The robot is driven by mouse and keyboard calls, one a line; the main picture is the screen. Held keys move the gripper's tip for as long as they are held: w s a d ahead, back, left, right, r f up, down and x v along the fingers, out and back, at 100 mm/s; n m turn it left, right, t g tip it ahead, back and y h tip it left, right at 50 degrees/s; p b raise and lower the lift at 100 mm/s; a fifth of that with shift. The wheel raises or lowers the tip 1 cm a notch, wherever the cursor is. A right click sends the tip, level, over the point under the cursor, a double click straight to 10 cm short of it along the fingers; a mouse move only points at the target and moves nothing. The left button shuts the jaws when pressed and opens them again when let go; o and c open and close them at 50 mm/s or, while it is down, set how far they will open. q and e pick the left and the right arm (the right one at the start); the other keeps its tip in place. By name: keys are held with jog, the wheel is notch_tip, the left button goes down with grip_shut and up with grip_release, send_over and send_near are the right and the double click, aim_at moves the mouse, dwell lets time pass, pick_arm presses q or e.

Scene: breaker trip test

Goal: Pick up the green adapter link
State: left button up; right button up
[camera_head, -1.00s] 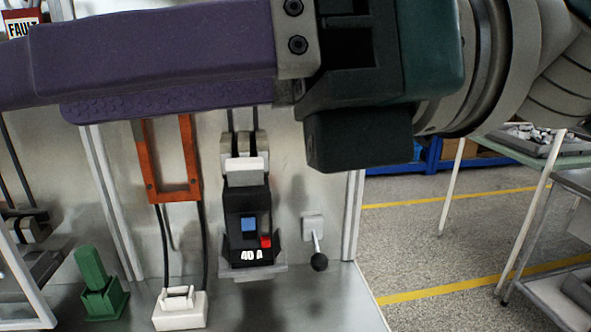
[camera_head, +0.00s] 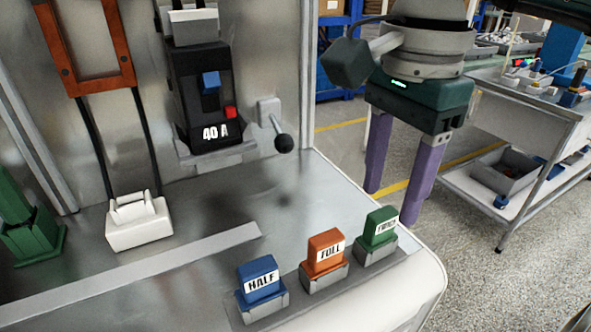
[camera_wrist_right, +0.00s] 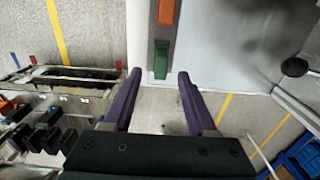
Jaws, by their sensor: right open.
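The green adapter link (camera_head: 381,226) is a small block with a white label, standing in a grey holder near the front right corner of the bench. It also shows in the right wrist view (camera_wrist_right: 161,60), ahead of the fingertips and roughly between their lines. My right gripper (camera_head: 391,205) has two purple fingers pointing down, apart and empty, beside the bench corner, close to the link in the picture. It also shows in the right wrist view (camera_wrist_right: 160,75). I cannot tell the exact gap to the link. My left gripper is not in view.
An orange block marked FULL (camera_head: 326,250) and a blue block marked HALF (camera_head: 259,280) stand left of the link. A black 40 A breaker (camera_head: 203,100) and a ball-ended lever (camera_head: 281,137) are behind. A green upright piece (camera_head: 30,228) stands far left. A cart (camera_head: 545,135) is at right.

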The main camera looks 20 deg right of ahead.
aim_at(383, 212)
notch_tip(383, 212, down, 4)
jog(key=shift+f+p, duration=0.1)
jog(key=shift+p, duration=0.2)
jog(key=shift+a, duration=0.1)
grip_shut()
jog(key=shift+w, duration=0.1)
dwell(1.1)
